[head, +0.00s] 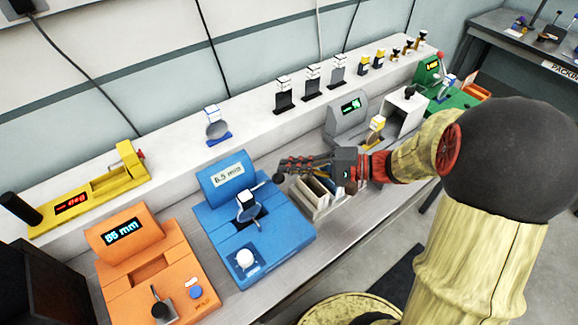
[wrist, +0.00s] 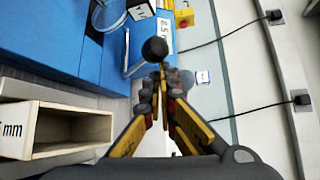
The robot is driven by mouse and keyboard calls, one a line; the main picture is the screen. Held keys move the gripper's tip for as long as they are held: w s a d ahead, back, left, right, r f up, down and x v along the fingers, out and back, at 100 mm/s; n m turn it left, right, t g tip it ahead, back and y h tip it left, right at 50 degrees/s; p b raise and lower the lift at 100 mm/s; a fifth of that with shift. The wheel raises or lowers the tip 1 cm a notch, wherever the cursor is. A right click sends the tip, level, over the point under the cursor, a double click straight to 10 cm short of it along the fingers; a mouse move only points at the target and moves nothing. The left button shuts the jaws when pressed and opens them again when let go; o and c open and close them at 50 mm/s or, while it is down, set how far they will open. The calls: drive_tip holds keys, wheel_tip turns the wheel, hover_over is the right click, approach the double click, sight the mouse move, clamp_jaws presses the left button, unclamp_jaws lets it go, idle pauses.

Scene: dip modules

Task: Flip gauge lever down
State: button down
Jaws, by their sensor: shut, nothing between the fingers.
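The blue gauge (head: 262,262) stands on the bench with a label reading 6.5 mm, and its blue side fills the upper left of the wrist view (wrist: 60,38). Its lever has a black ball knob (head: 278,178) at the gauge's right side. In the wrist view the knob (wrist: 155,50) is just beyond my fingertips, with a thin metal rod below left. My gripper (head: 285,164) reaches in from the right and is shut and empty, fingertips close to the knob; I cannot tell if they touch. The fingers also show in the wrist view (wrist: 163,78).
An orange gauge (head: 150,250) stands to the left, and a grey device (head: 345,118) stands behind my gripper. An open wooden box (head: 318,208) sits right of the blue gauge, under my gripper. Several small pieces line the white ledge (head: 250,130).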

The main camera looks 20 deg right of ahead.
drive_tip(key=shift+d, duration=0.1)
drive_tip(key=v, duration=1.2)
drive_tip(key=s+a+f+n+g+h, duration=0.1)
drive_tip(key=s+a+n+g+h, duration=0.3)
drive_tip(key=s+a+g+h, duration=0.5)
drive_tip(key=r+n+t+h, duration=0.1)
drive_tip(key=r+t, duration=0.1)
drive_tip(key=r+n+t+h, duration=0.1)
drive_tip(key=t+h, duration=0.1)
drive_tip(key=s+r+n+t+h, duration=0.1)
drive_tip(key=r+n+t, duration=0.1)
drive_tip(key=shift+a+r+t+h+p, duration=0.3)
drive_tip(key=shift+a+r+p, duration=0.05)
drive_tip(key=shift+p, duration=0.05)
